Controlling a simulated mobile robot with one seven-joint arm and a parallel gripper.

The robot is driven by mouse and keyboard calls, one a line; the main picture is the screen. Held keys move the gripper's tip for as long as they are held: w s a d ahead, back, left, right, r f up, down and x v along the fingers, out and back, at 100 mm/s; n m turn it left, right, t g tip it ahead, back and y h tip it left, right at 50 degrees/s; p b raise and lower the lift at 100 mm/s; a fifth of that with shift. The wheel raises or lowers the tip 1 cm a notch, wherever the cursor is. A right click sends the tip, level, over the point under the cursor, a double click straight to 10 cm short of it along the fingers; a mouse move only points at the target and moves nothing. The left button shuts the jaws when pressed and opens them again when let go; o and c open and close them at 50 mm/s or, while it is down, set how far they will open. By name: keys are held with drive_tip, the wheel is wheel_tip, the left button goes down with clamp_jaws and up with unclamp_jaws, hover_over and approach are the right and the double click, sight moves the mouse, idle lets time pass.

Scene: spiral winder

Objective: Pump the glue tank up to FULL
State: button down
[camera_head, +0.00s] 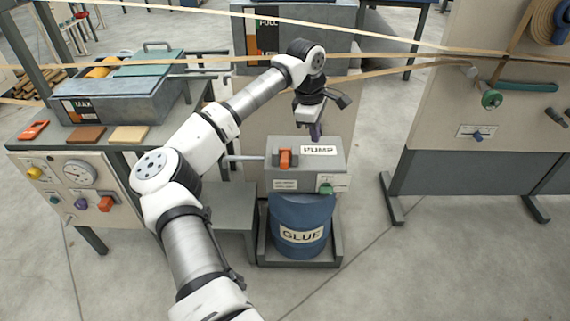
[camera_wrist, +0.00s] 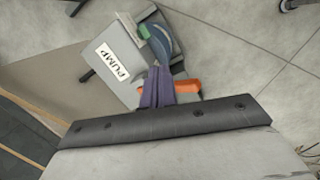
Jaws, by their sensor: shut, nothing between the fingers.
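The grey pump box (camera_head: 330,152) with a PUMP label stands on the blue glue drum (camera_head: 300,225). An orange rocker or lever (camera_head: 286,157) sits on its left part, and a green knob (camera_head: 326,187) is on its front. The tank (camera_head: 305,40) with the FULL label is behind, its gauge partly hidden by my arm. My gripper (camera_head: 316,131) is shut and empty, pointing down just above the pump box. In the wrist view the purple fingers (camera_wrist: 157,88) are together beside the orange part (camera_wrist: 185,87). I cannot tell whether they touch it.
A bench at left holds a grey glue tray (camera_head: 120,100), coloured slabs (camera_head: 85,133) and a panel with a dial (camera_head: 79,173). A beige panel (camera_head: 480,80) stands at right. Pale strips cross above. The floor right of the drum is clear.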

sight(287, 159)
drive_tip(key=a+f+y, duration=0.1)
drive_tip(key=a+y, duration=0.2)
drive_tip(key=a, duration=0.3)
drive_tip(key=shift+w+a+f, duration=0.2)
drive_tip(key=shift+a+f, duration=0.05)
drive_tip(key=shift+f, duration=0.05)
drive_tip(key=shift+f, duration=0.15)
drive_tip(key=shift+w+a+f+b, duration=0.15)
drive_tip(key=shift+f+b, duration=0.95)
drive_tip(key=shift+f, duration=0.6)
drive_tip(key=shift+s+a+f+b, duration=0.1)
drive_tip(key=shift+f+b, duration=1)
drive_tip(key=shift+f, duration=0.55)
drive_tip(key=shift+f+b, duration=1.25)
drive_tip(key=shift+f, duration=1)
